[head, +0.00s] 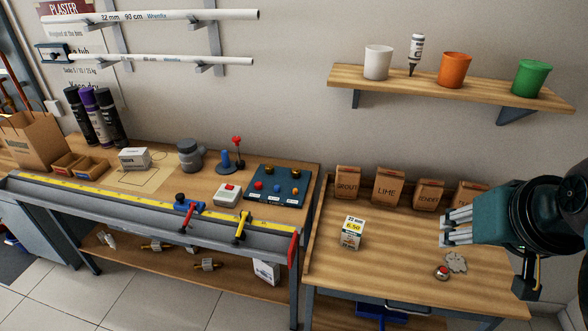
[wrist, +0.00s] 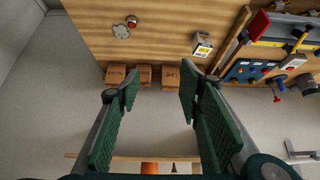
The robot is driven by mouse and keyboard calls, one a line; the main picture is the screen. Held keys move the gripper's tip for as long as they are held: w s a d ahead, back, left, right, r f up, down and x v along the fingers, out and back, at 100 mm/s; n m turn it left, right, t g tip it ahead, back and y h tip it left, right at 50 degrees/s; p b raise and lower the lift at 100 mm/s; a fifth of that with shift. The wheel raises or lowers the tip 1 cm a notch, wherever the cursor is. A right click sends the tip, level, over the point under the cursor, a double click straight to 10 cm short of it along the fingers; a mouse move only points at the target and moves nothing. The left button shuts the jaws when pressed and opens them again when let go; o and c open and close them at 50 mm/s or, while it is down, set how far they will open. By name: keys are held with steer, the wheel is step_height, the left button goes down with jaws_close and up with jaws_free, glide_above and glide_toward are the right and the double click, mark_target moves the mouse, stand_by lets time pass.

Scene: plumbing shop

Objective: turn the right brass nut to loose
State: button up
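A dark blue panel (head: 268,197) lies on the left bench. Two small brass nuts sit along its back edge, the left nut (head: 270,168) and the right brass nut (head: 296,172). Their exact setting is too small to read. Red and blue knobs sit in front of them. The panel also shows at the right of the wrist view (wrist: 237,75), where I cannot tell the nuts apart. My gripper (head: 446,228) is far right of the panel, above the right bench. In the wrist view my gripper (wrist: 160,92) is open, with nothing between its green pads.
A price box (head: 352,233), several brown bags (head: 388,187) and a red button (head: 441,272) are on the right bench. A shelf (head: 440,87) with cups hangs above.

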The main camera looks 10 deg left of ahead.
step_height(320, 180, up, 14)
steer(key=w+a+r+m+g+p, duration=0.1)
steer(key=w+a+r+p, duration=0.1)
steer(key=w+a+r, duration=0.3)
steer(key=w+a+r+m+g+p, duration=0.1)
steer(key=w+r+m+p, duration=0.1)
steer(key=w, duration=0.6)
steer(key=w+a+r+m+g+p, duration=0.15)
steer(key=w+a+p, duration=0.25)
steer(key=w+a, duration=0.6)
steer(key=w+a+r+m+g+p, duration=0.1)
steer(key=w+a+m+p, duration=0.2)
steer(key=w+a, duration=0.65)
steer(key=w+a+f+m+g+p, duration=0.1)
steer(key=w+a+f+m+p, duration=0.15)
steer(key=w+a+f, duration=0.4)
steer(key=w+a+f+m+g+p, duration=0.2)
steer(key=w+a+f+p, duration=0.2)
steer(key=w+a, duration=0.6)
steer(key=f, duration=1)
steer(key=s+a+f, duration=0.1)
steer(key=f, duration=2)
steer(key=shift+s+a+f, duration=0.35)
steer(key=shift+f, duration=0.15)
steer(key=shift+f, duration=0.1)
